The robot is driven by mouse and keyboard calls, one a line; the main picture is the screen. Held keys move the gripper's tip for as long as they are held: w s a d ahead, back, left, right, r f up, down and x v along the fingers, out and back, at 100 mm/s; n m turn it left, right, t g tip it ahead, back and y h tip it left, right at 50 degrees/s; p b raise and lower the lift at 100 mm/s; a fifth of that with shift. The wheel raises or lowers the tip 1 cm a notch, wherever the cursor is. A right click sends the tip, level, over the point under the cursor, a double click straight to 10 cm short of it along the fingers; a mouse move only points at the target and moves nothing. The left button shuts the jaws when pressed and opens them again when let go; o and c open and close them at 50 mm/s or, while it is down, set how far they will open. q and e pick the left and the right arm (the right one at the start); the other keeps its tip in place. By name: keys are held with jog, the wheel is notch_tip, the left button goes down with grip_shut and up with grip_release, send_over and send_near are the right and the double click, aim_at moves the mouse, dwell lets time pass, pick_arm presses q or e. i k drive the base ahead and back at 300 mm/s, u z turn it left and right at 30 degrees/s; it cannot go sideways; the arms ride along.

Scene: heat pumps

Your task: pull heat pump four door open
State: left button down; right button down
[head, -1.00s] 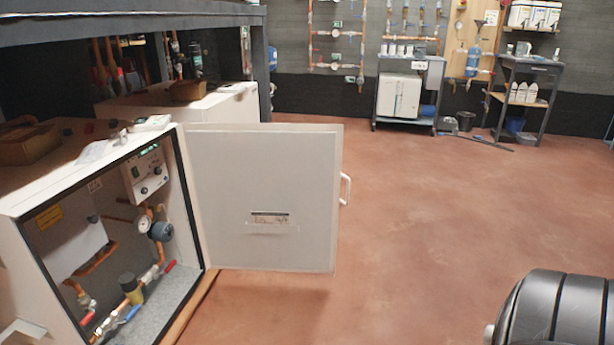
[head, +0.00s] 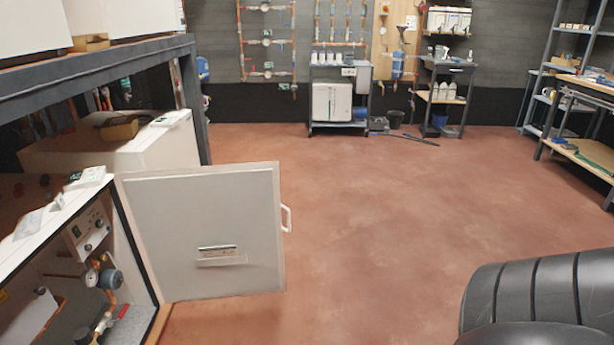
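A white heat pump cabinet (head: 27,241) stands at the lower left in the head view. Its door (head: 203,235) is swung wide open to the right, with the inner face and a small label showing. A white handle (head: 287,218) sits on the door's free edge. Inside the cabinet are a control panel, a round gauge (head: 111,279), copper pipes and a red valve lever. Neither of my grippers is in the picture. A black ribbed part of my own right arm fills the lower right corner, clear of the door.
A dark metal rack (head: 100,70) overhangs the cabinet, with a second white unit (head: 160,148) beneath it. Carts and shelves line the back wall, and a workbench (head: 580,155) stands at the right. The red floor (head: 390,200) between is clear.

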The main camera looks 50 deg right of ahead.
aim_at(175, 213)
jog(key=z, duration=2.6)
jog(key=i, duration=3.05)
jog(key=u, duration=3.8)
